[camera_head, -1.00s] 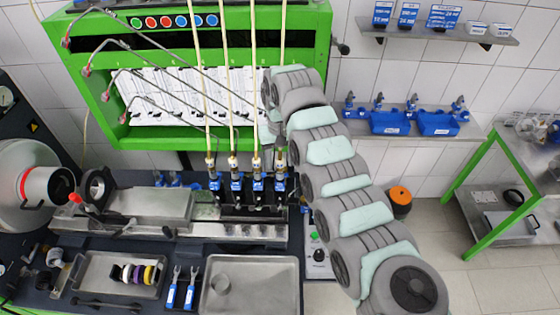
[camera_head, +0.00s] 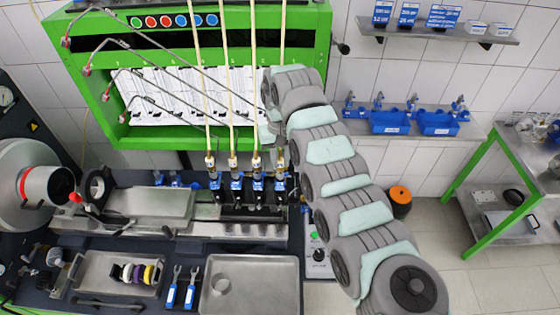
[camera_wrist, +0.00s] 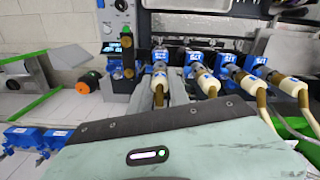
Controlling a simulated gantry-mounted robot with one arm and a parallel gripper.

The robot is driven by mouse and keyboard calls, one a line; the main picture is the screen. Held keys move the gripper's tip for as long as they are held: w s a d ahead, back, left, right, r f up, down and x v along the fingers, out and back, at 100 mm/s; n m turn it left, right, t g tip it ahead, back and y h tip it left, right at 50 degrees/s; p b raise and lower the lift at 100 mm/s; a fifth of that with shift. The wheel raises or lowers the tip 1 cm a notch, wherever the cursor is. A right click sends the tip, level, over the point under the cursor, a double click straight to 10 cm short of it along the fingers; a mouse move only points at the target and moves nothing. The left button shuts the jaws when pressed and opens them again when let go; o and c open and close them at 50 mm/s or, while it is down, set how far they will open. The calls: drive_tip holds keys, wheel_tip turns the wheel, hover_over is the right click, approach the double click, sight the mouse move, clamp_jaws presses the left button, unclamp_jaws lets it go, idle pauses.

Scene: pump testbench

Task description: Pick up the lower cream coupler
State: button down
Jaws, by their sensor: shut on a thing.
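Several cream lines hang down to a row of blue-labelled injectors (camera_head: 237,182) in the head view. In the wrist view, cream couplers (camera_wrist: 208,85) with brown sections sit on the injectors right of my gripper. My gripper (camera_wrist: 160,84) is shut around the coupler on the leftmost injector there, which is the rightmost line in the head view. Its brown section (camera_wrist: 158,97) shows between the two grey fingers. The lower cream coupler is mostly hidden between the fingers. The injector's blue label (camera_wrist: 160,55) lies just beyond the fingertips.
The neighbouring couplers stand close on one side. In the head view, a green-framed bench (camera_head: 225,65) rises behind the injectors. A metal tray (camera_head: 250,294) and a tray of coloured rings (camera_head: 85,277) lie in front. A black and orange container (camera_head: 400,197) stands on the floor.

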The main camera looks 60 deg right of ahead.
drive_tip(key=shift+r, duration=0.15)
wheel_tip(320, 180, up, 13)
drive_tip(key=b, duration=0.4)
wheel_tip(320, 180, up, 6)
drive_tip(key=p, duration=0.4)
hover_over(279, 157)
drive_tip(key=shift+s+r+p, duration=0.1)
drive_tip(key=shift+r+p, duration=0.3)
drive_tip(key=shift+p, duration=0.25)
drive_tip(key=shift+f, duration=0.1)
